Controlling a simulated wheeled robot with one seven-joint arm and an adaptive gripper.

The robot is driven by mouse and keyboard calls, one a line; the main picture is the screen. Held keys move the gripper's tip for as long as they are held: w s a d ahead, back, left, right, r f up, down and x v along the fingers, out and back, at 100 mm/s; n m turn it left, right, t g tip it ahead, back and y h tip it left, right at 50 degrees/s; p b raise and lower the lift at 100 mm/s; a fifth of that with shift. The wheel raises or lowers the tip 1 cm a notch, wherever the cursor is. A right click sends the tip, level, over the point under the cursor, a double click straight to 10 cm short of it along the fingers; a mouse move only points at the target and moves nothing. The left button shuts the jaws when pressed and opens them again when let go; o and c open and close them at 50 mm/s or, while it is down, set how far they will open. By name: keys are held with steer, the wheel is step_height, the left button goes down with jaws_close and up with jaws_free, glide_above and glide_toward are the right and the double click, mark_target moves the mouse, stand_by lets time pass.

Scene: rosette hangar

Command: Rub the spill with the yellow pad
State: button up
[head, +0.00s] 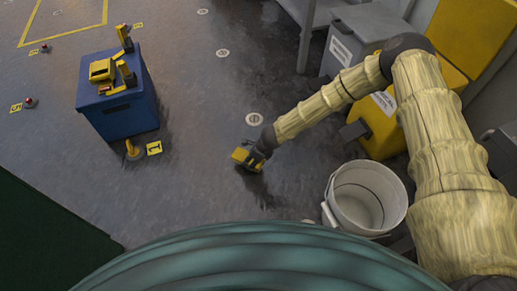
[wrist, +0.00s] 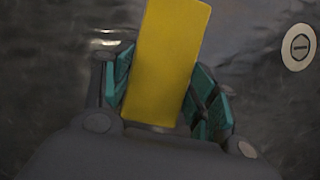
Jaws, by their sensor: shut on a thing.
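The yellow pad (wrist: 168,60) is a flat yellow block held between the teal-padded fingers of my gripper (wrist: 165,95) in the wrist view. In the head view the pad (head: 240,155) shows at the tip of my gripper (head: 254,158), low over the grey floor. I cannot tell whether the pad touches the floor. A dark patch (head: 262,190) lies on the floor by the gripper; I cannot tell whether it is the spill or a shadow. Darker, shiny floor also shows in the wrist view.
A white bucket (head: 337,218) stands on the floor right of the gripper. A blue cabinet (head: 125,115) with yellow tools on top is at left. Yellow and grey bins (head: 378,135) stand at right.

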steer(key=shift+r+p, duration=1.5)
steer(key=shift+r, duration=0.6)
